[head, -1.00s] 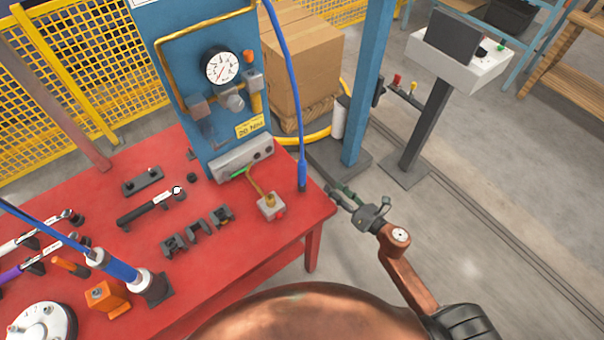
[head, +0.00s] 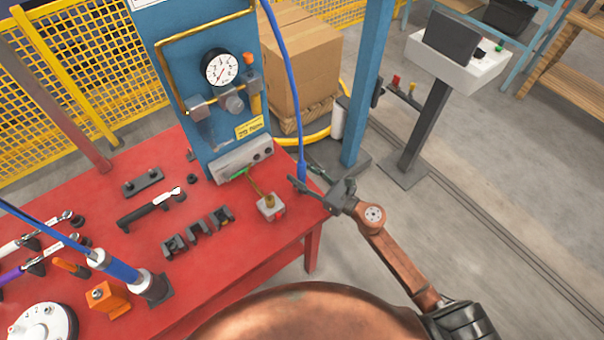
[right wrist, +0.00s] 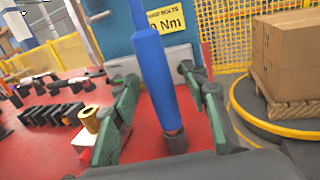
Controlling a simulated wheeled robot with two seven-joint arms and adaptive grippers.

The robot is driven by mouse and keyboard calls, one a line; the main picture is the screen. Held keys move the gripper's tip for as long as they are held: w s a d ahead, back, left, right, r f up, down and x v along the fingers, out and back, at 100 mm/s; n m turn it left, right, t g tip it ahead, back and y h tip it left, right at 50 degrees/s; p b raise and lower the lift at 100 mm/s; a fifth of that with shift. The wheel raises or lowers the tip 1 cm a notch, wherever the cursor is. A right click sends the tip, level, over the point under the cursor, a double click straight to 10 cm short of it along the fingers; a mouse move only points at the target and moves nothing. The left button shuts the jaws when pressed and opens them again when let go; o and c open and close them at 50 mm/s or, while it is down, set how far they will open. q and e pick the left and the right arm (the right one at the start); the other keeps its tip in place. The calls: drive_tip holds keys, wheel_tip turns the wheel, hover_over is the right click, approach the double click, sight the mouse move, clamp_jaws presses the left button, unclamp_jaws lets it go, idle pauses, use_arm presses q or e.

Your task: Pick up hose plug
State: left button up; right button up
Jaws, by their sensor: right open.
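The hose plug (head: 302,171) is the blue sleeve with a dark tip at the lower end of a blue hose. It hangs upright by the right front corner of the red table. My right gripper (head: 308,183) is at the plug from the right, with its jaws open. In the right wrist view, the blue plug (right wrist: 157,80) stands between the two green-padded fingers (right wrist: 152,76), with a gap visible on both sides. Its dark lower end (right wrist: 175,141) shows near the palm. My left gripper is not in view.
The red table (head: 255,242) holds a blue panel with a gauge (head: 220,67), a small grey block with a brass pipe (head: 270,207), black holders (head: 196,231) and several tools. A cardboard box (head: 302,60) stands behind.

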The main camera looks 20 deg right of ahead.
clamp_jaws()
idle(0.5)
